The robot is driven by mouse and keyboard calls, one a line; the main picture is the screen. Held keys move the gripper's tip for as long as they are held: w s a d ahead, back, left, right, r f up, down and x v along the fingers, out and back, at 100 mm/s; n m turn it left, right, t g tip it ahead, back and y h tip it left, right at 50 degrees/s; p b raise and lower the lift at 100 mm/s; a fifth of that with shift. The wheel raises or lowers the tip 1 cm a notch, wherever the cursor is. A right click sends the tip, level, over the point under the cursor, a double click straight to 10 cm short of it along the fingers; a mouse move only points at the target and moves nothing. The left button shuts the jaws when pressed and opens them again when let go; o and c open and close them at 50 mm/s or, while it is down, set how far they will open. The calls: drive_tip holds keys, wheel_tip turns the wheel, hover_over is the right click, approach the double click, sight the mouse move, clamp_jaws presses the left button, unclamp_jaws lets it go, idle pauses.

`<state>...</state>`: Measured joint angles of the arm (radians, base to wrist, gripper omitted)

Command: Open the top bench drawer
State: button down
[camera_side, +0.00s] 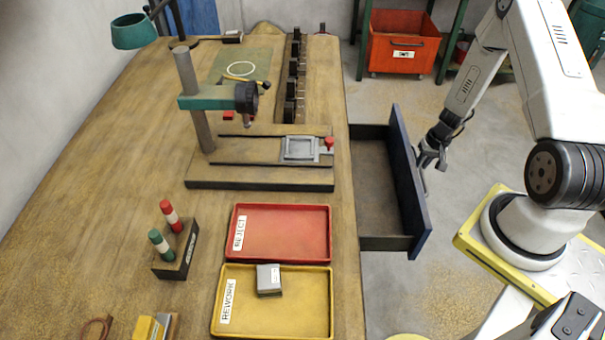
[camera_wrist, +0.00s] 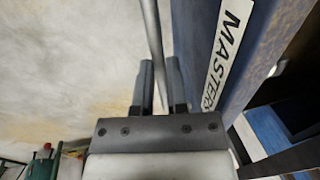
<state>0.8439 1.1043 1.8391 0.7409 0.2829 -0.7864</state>
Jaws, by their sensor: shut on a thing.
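The top bench drawer (camera_side: 378,190) stands pulled out from the right side of the bench, and its inside looks empty. Its blue front (camera_side: 408,180) faces my arm. My gripper (camera_side: 432,160) is at the outer side of that front and is shut on the drawer handle (camera_side: 424,180). In the wrist view the handle (camera_wrist: 152,45) is a thin bar between my two fingers (camera_wrist: 160,85). The blue drawer front (camera_wrist: 200,45) with a white label reading "MASTER" (camera_wrist: 228,45) is close on the right there.
The bench top holds a red reject tray (camera_side: 285,232), a yellow rework tray (camera_side: 290,310) with a grey block (camera_side: 269,280), a drill stand (camera_side: 190,100) and a marker holder (camera_side: 177,250). An orange bin (camera_side: 402,45) stands behind on the floor.

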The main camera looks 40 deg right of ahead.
drive_tip(key=s+d, duration=0.5)
drive_tip(key=shift+s+d, duration=0.3)
drive_tip(key=shift+d, duration=0.05)
drive_tip(key=c, duration=0.6)
unclamp_jaws()
drive_tip(key=shift+a, duration=0.1)
drive_tip(key=shift+c, duration=0.2)
drive_tip(key=shift+r, duration=0.15)
wheel_tip(320, 180, up, 8)
drive_tip(key=s+d, duration=0.1)
drive_tip(key=shift+f, duration=0.25)
